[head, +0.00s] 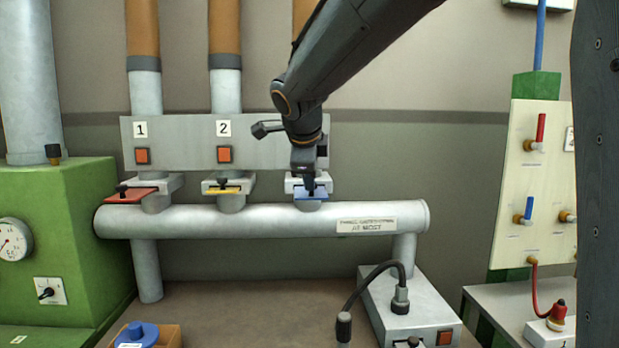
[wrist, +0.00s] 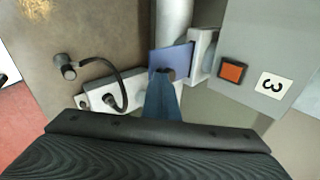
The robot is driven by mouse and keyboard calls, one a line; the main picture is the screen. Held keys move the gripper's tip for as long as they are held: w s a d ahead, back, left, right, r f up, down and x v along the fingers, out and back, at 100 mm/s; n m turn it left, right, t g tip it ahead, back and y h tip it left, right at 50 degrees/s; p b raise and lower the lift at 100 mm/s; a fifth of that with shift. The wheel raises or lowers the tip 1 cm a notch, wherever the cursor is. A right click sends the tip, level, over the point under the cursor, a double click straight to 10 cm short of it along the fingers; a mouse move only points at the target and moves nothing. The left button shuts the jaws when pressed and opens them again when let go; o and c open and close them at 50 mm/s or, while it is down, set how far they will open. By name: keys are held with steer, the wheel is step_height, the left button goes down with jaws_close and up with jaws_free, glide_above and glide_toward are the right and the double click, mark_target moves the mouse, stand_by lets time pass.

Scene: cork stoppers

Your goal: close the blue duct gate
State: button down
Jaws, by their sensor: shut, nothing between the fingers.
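The blue duct gate (head: 312,196) is a flat blue plate at the third branch of the grey horizontal pipe. It sticks out to the front of its grey housing (head: 293,184). In the wrist view the blue plate (wrist: 172,58) shows beside its light housing (wrist: 203,52). My gripper (head: 309,188) is shut and empty, pointing down at the blue gate's knob, which its tips mostly hide. In the wrist view my fingertips (wrist: 163,76) are at the plate's edge. I cannot tell whether they touch it.
A red gate (head: 130,196) and a yellow gate (head: 222,190) sit to the left on the same pipe (head: 260,220). A panel (head: 180,140) with orange buttons stands behind. A grey box (head: 410,305) with a bent cable is at lower right.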

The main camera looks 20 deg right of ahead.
steer(key=shift+w, duration=0.1)
steer(key=w+b, duration=0.1)
steer(key=w, duration=0.1)
steer(key=w+d+b, duration=0.1)
steer(key=w, duration=0.1)
steer(key=w+b, duration=0.1)
steer(key=w, duration=0.2)
steer(key=shift+d+f+b, duration=0.2)
steer(key=shift+d+b, duration=0.05)
steer(key=shift+b, duration=0.05)
steer(key=shift+w+d+r, duration=0.1)
steer(key=shift+w+r, duration=0.05)
steer(key=shift+w, duration=0.2)
